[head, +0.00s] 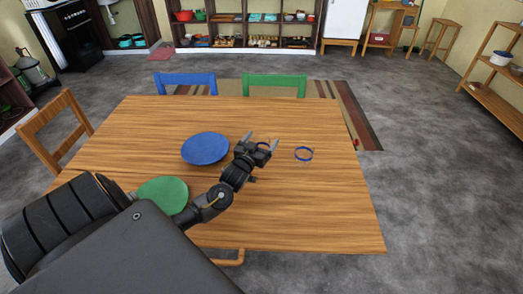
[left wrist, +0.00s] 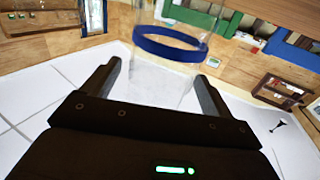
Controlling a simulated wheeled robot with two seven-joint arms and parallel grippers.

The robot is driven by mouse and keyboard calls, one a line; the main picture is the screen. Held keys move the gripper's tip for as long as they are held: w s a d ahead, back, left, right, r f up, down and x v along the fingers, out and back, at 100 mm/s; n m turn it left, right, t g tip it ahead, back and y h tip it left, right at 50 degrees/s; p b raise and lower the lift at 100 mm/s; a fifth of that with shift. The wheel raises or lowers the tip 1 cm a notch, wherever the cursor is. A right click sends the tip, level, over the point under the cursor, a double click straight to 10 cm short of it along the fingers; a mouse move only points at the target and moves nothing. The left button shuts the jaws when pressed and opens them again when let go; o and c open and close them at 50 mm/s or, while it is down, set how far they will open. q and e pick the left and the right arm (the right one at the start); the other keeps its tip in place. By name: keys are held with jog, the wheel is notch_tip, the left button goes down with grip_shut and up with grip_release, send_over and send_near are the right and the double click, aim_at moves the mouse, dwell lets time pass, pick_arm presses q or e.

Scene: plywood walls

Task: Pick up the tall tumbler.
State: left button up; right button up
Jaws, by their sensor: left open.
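A clear tumbler (left wrist: 165,82) with a blue band stands in the left wrist view, between and just beyond the two fingers, with a gap on each side. In the head view its blue band (head: 264,145) shows faintly at the fingertips. My left gripper (head: 261,141) is open over the table, right of the blue plate; its fingers also show in the left wrist view (left wrist: 152,92). I cannot tell which is taller. My right gripper is out of view.
The wooden table (head: 330,215) carries a blue plate (head: 205,148) and a green plate (head: 162,195), partly behind my left arm. Blue (head: 185,79) and green (head: 274,81) chairs stand at the far edge, a wooden chair (head: 52,130) at the left. The table's right side is clear.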

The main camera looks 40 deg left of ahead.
pick_arm(q)
jog(key=shift+w, duration=0.3)
jog(key=shift+c, duration=0.5)
jog(key=c, duration=1.2)
jog(key=shift+c, duration=0.2)
jog(key=shift+r, duration=0.15)
